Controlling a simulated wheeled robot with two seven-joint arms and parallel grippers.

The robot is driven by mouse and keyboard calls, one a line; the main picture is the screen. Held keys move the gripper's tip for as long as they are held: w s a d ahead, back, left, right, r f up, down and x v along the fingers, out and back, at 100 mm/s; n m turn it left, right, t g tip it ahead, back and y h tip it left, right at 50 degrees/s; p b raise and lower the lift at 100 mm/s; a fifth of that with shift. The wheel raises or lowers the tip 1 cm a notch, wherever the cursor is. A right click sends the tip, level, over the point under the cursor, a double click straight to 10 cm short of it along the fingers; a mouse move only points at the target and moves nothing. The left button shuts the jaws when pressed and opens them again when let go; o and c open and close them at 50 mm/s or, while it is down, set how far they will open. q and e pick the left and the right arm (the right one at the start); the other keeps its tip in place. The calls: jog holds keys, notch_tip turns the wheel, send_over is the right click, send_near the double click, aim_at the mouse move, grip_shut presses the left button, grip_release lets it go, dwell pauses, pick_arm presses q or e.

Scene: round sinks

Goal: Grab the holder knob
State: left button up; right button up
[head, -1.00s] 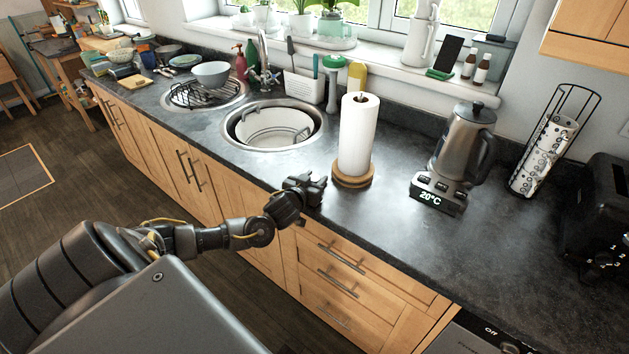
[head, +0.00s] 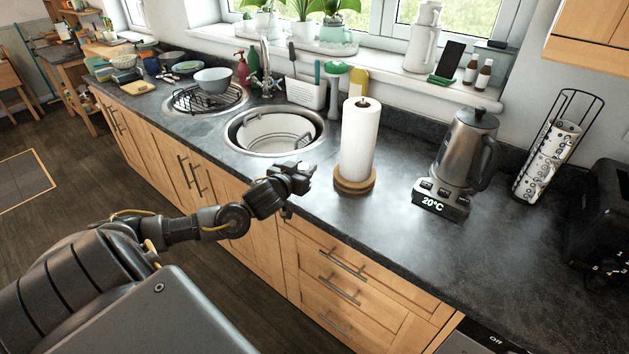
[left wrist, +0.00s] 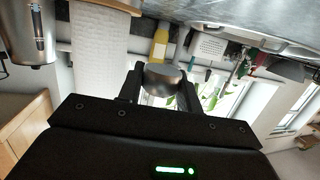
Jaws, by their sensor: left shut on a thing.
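The white paper towel roll (head: 358,145) stands upright on a round wooden holder base (head: 354,184), with a small knob (head: 362,103) on top. My left gripper (head: 304,171) is above the counter's front edge, left of the roll and apart from it. In the left wrist view its fingers (left wrist: 160,85) are shut on a grey rounded thing (left wrist: 165,78); I cannot tell exactly what this is. The roll (left wrist: 98,35) also shows there, upside down, beyond the gripper. My right gripper is not in view.
A round sink (head: 272,132) with a white bowl lies behind the gripper. A kettle (head: 466,150) on its base and a cup rack (head: 553,150) stand at right. The counter front right (head: 400,245) is clear.

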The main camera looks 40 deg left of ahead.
pick_arm(q)
jog(key=s+a+r, duration=0.3)
jog(key=s+r, duration=0.2)
jog(key=s, duration=0.4)
jog(key=shift+s+a, duration=0.15)
jog(key=shift+a, duration=0.15)
